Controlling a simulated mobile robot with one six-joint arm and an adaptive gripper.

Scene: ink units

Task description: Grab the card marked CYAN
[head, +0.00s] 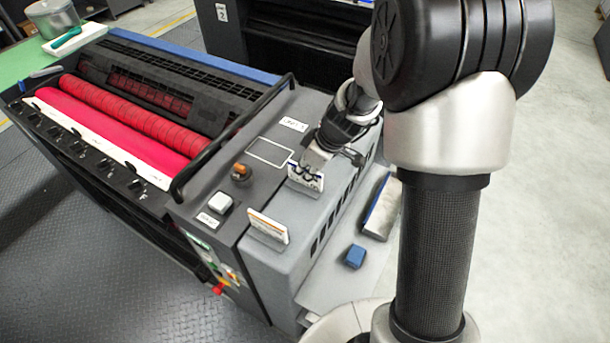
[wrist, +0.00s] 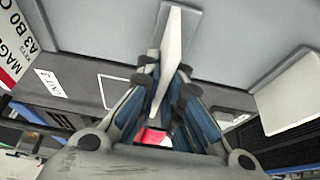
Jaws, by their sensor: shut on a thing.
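My gripper (head: 312,160) is shut on a white card (head: 305,178) at the top of the grey side cabinet. In the wrist view the fingers (wrist: 168,95) pinch this card (wrist: 172,45), seen nearly edge-on, so its marking is not readable there. In the head view its face is too small to read. A blank-looking white card (wrist: 290,95) stands at the right. In the head view a separate card (head: 268,228) stands nearer the cabinet's front.
The press with red rollers (head: 130,125) and a black bar handle (head: 230,140) is at the left. An outlined rectangle (head: 270,152), an orange-topped knob (head: 240,172) and a white button (head: 220,202) lie beside the cards. A blue block (head: 355,256) sits on a lower ledge.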

